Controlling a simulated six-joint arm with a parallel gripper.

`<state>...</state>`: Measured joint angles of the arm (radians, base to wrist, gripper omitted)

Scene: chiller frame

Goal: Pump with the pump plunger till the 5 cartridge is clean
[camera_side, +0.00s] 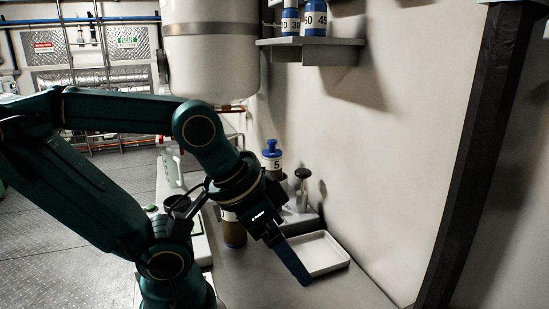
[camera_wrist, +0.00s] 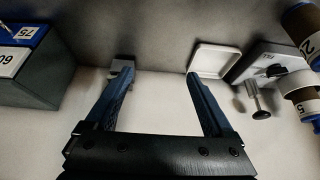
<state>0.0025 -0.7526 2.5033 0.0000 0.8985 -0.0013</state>
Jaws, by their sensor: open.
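The 5 cartridge (camera_side: 272,160) stands upright behind my wrist in the side view, with a blue top and a white label. Its lower part is hidden there. In the wrist view a cartridge labelled 5 (camera_wrist: 303,102) is at the right edge, partly cut off, with a brownish body. The pump plunger (camera_side: 302,175), a dark round knob on a thin stem, stands just right of the cartridge. It also shows in the wrist view (camera_wrist: 260,113), right of my fingers. My gripper (camera_wrist: 160,76) is open and empty, apart from the plunger; its blue fingers point down near the tray in the side view.
A shallow white tray (camera_side: 343,263) lies on the counter beside my fingers; it shows in the wrist view (camera_wrist: 230,51). A brown container (camera_side: 235,233) stands by my wrist. A wall shelf (camera_side: 340,42) with blue-and-white cartridges and a white tank (camera_side: 210,50) hang above. The counter's front right is clear.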

